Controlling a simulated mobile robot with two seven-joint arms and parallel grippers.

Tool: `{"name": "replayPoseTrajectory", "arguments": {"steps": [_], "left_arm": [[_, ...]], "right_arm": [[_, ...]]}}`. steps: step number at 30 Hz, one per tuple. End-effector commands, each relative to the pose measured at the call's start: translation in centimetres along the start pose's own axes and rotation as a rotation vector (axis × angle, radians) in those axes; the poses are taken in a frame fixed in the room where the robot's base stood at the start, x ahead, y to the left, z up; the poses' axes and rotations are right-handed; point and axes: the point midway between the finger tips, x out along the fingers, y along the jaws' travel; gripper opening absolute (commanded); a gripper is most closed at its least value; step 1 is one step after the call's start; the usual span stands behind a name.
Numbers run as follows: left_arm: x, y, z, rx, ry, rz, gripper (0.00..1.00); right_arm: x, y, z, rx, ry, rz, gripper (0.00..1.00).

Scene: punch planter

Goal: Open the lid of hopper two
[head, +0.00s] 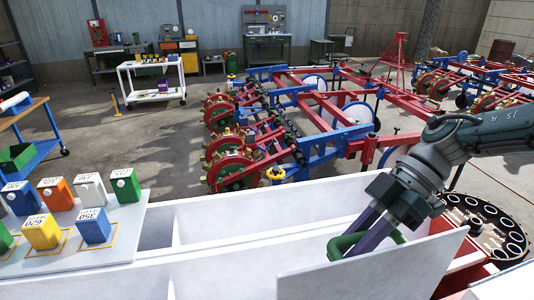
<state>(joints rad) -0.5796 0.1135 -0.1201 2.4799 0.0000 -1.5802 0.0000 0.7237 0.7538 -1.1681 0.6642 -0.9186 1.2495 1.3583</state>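A white lid panel (420,262) with a green handle (338,246) is tilted up at the lower right, over the white hopper row (240,215). My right gripper (362,244) comes in from the right, with its two purple fingers at the green handle. The fingers look closed about the handle bar, and their tips are partly hidden by it. No number shows on the hoppers, so I cannot tell from markings which is hopper two. The lid's lower edge is cut off by the frame. My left gripper is out of view.
Open white compartments lie left of the lid. Several coloured boxes, including a blue one (93,226) and a yellow one (41,232), stand on a grey shelf (125,222). A dark round seed plate (485,225) lies at right. Red and blue planter frames (315,155) stand behind.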

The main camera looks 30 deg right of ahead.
Motion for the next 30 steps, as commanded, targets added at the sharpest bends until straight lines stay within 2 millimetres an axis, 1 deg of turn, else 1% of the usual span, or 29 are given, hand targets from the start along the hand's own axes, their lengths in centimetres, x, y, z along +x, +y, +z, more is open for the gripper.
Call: {"name": "replayPoseTrajectory", "arguments": {"steps": [3, 15, 16, 23, 24, 30], "left_arm": [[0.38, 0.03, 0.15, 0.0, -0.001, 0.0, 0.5], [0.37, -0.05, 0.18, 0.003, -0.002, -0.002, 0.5], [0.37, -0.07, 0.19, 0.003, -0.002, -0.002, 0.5], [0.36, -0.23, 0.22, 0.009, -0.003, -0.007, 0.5], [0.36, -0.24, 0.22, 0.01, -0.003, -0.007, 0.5], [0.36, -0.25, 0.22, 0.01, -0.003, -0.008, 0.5]], "right_arm": [[0.22, 0.02, 0.15, 0.01, -0.001, -0.012, 0.0], [0.22, -0.07, 0.19, 0.013, -0.004, -0.017, 0.0], [0.22, -0.08, 0.19, 0.013, -0.004, -0.017, 0.22], [0.16, -0.03, 0.15, 0.012, -0.003, -0.015, 0.48], [0.15, -0.02, 0.15, 0.012, -0.003, -0.015, 0.49], [0.08, 0.01, 0.13, 0.012, -0.002, -0.013, 0.49]]}}
